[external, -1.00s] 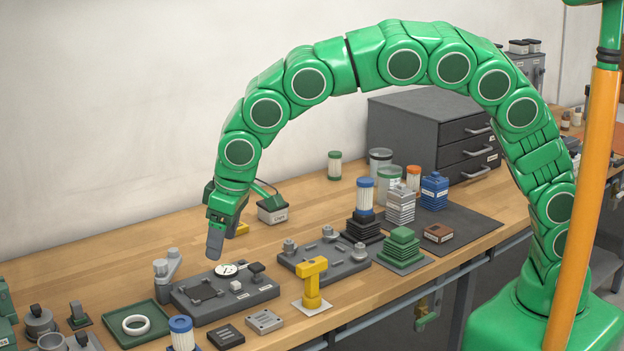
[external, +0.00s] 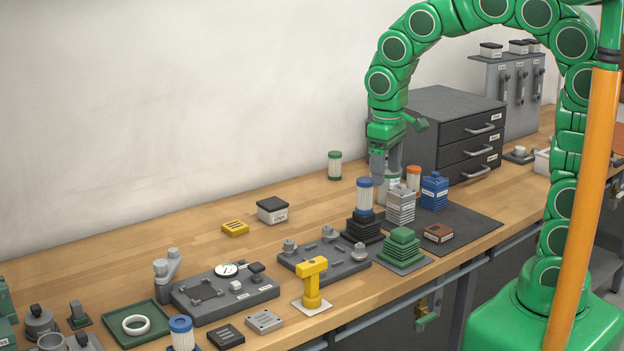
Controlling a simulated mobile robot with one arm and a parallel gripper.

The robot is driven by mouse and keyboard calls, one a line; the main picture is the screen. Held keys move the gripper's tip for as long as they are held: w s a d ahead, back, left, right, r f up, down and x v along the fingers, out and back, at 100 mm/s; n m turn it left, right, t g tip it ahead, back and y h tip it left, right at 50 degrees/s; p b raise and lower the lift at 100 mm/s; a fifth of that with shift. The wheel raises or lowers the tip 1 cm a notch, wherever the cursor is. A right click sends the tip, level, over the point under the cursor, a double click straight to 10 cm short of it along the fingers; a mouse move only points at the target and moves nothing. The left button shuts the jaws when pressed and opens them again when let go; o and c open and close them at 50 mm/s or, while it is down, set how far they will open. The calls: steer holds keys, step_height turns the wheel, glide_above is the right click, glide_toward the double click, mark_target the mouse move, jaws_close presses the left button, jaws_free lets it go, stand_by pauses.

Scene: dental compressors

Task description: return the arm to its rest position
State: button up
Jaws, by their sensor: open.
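My green arm arches over the right half of the wooden bench (external: 190,265). My gripper (external: 377,180) has grey fingers and points down at the arm's end. It is above or behind the blue-capped filter (external: 364,197), in front of the grey drawer cabinet (external: 420,110) in the picture. The gap between the fingers is too small to make out.
Around the gripper stand a grey stack (external: 400,205), a blue block (external: 434,191) and an orange-capped jar (external: 413,177). A yellow T-shaped tool (external: 312,283) stands upright nearer the front. The back left of the bench is clear.

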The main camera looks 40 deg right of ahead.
steer(key=s+d+f+m+g, duration=0.1)
steer(key=s+d+m+g, duration=0.1)
steer(key=s+d, duration=1.4)
steer(key=s+m, duration=0.1)
steer(key=s, duration=0.3)
steer(key=shift+s+d+f+y, duration=0.15)
steer(key=shift+s+d+y, duration=0.1)
steer(key=shift+s+y, duration=0.05)
